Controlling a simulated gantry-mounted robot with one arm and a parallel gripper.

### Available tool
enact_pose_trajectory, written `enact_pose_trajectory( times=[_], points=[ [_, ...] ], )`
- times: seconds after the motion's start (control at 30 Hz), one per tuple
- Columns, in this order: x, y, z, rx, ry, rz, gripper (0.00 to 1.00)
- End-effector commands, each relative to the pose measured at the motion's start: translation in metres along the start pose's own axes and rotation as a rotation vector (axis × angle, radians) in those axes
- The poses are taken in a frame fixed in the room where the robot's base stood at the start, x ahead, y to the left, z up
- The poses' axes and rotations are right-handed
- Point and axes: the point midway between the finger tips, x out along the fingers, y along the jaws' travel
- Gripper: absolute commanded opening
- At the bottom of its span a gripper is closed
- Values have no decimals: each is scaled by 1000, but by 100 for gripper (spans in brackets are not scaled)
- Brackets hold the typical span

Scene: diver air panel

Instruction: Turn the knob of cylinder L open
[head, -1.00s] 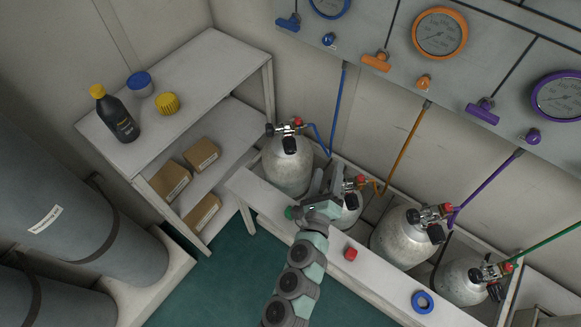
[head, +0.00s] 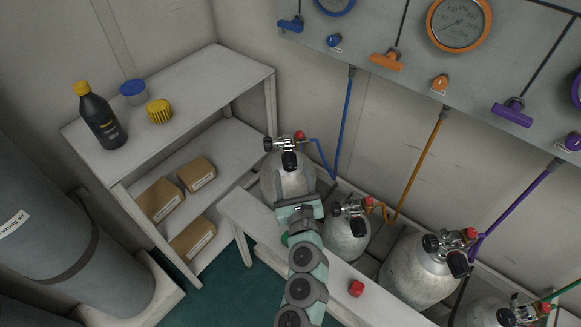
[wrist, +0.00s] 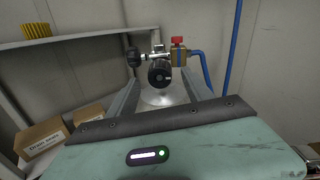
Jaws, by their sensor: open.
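The leftmost cylinder (head: 272,186) is pale grey and stands upright, with a blue hose at its valve. No letter on it is legible. Its valve has a black knob (head: 289,161) facing me, a second black knob to the left and a red one to the right. In the wrist view, the front black knob (wrist: 160,73) shows between the finger ends. My gripper (head: 296,194) is open and empty in front of this cylinder. It also shows in the wrist view (wrist: 161,80), its fingers either side of the cylinder top. I cannot tell whether they touch anything.
More cylinders stand to the right, with orange (head: 419,165) and purple (head: 515,205) hoses. A white bench rail (head: 262,222) runs before them, holding a red cap (head: 356,288). A shelf (head: 215,75) with boxes stands left. The gauge panel (head: 380,30) is above.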

Motion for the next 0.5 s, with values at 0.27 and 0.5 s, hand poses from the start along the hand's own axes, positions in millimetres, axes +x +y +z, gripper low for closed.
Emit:
enact_pose_trajectory(
  times=[0.27,0.5],
  points=[
    [32,0,-1,-3,0,-1,59],
    [38,0,-1,-1,1,-1,59]
  ],
)
